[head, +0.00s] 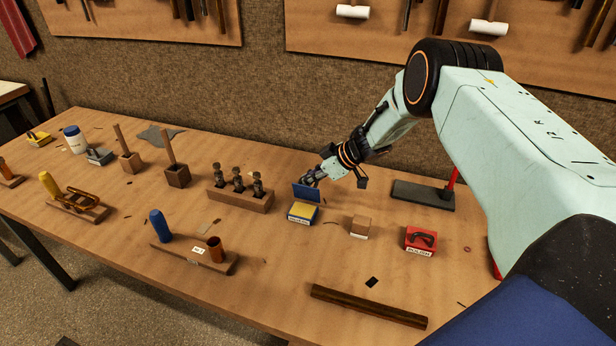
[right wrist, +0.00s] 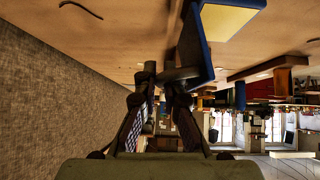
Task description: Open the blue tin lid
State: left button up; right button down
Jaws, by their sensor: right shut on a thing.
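The blue tin (head: 302,213) with a yellow top inside stands on the workbench, right of the middle. Its blue lid (head: 306,193) stands up steeply along the tin's far edge, so the tin is open. My right gripper (head: 310,180) is behind the lid, shut on it near its upper part. In the right wrist view my gripper (right wrist: 165,78) closes on a grey piece at the blue lid (right wrist: 192,40), and the tin's yellow inside (right wrist: 228,20) shows beyond. The exact contact is partly hidden. My left gripper is not in view.
A wooden block with several dark pieces (head: 240,199) stands left of the tin. A small cardboard box (head: 360,227) and a red box (head: 421,239) stand to the right. A dark bar (head: 368,306) lies in front. A dark flat base (head: 421,194) lies behind right.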

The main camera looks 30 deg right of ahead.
jog(key=shift+w+d+f+m+g+y+b, duration=0.3)
jog(key=shift+d+f+m+g+y+b, duration=0.15)
jog(key=shift+b, duration=0.85)
jog(key=y+b, duration=0.1)
jog(key=b, duration=0.2)
jog(key=f+m+g+b, duration=0.1)
jog(key=b, duration=0.3)
jog(key=shift+w+d+y, duration=0.25)
jog(key=shift+w+y, duration=0.1)
jog(key=shift+w+d+g+b, duration=0.1)
jog(key=shift+g+b, duration=0.25)
jog(key=shift+b, duration=0.85)
jog(key=c, duration=1.7)
grip_release()
jog(key=shift+w, duration=0.1)
jog(key=shift+r, duration=0.1)
jog(key=shift+d+r+y, duration=0.3)
jog(key=shift+d, duration=0.05)
jog(key=v, duration=1.1)
jog(key=shift+s+a, duration=0.1)
jog(key=shift+s, duration=0.2)
